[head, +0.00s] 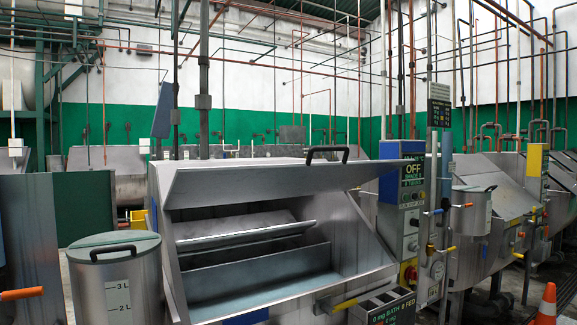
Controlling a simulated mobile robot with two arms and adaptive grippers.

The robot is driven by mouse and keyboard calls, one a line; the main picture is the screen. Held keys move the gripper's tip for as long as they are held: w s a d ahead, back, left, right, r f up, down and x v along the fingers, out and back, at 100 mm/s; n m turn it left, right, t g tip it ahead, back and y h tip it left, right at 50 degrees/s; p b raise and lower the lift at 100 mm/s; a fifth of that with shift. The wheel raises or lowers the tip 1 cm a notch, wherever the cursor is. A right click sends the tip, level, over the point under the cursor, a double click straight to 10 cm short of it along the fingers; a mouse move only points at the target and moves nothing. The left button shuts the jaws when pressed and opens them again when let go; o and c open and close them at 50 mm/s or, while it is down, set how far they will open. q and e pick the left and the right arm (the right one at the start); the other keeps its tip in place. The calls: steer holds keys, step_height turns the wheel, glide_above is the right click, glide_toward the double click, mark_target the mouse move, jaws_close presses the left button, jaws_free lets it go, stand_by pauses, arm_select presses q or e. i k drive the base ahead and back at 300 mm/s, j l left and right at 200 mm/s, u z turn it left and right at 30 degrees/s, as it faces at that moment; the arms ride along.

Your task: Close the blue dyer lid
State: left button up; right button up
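The dyer (350,240) straight ahead is a large steel machine with blue panels at its side. Its lid (230,184) is a wide steel panel, raised above the front opening. A black bar handle (327,152) sits on the lid's top edge. Below the lid I see into the drum bay, where a slanted metal flap (245,236) hangs over a pale blue-grey interior. The blue control panel (410,185) at the dyer's right reads OFF. Neither of my grippers is in view.
A lidded steel drum (115,280) stands close at the front left. More steel dyers (500,200) stand at right. An orange cone (546,305) is at the lower right.

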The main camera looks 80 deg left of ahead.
mark_target(193, 186)
steer(key=i+l+u, duration=0.1)
steer(key=u, duration=2.15)
steer(key=k, duration=0.05)
